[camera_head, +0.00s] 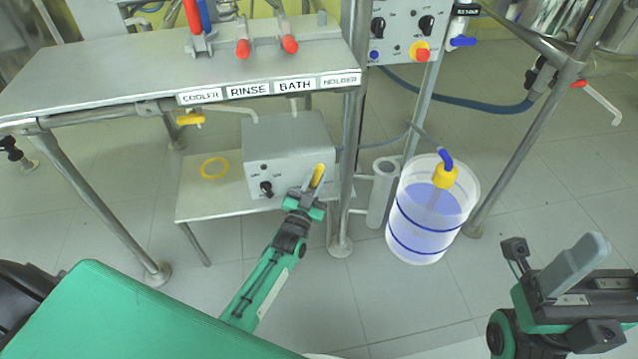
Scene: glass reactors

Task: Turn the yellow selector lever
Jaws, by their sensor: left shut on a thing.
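The yellow selector lever (318,174) sticks up at the right end of the front of a grey control box (287,145) on the low shelf. My left gripper (311,188) reaches up to it from below and is shut on it. The fingers hide the lever's lower part and its mount. The lever stands nearly upright, its top leaning slightly right. My right arm's end (570,285) shows at the lower right, away from the box; its jaw opening cannot be made out.
A black knob (266,188) sits on the box front, left of my left gripper. A clear bucket of blue liquid (425,225) stands to the right, beyond a steel table leg (346,200). The labelled bench (110,75) overhangs the shelf. A yellow ring (214,167) lies on the shelf.

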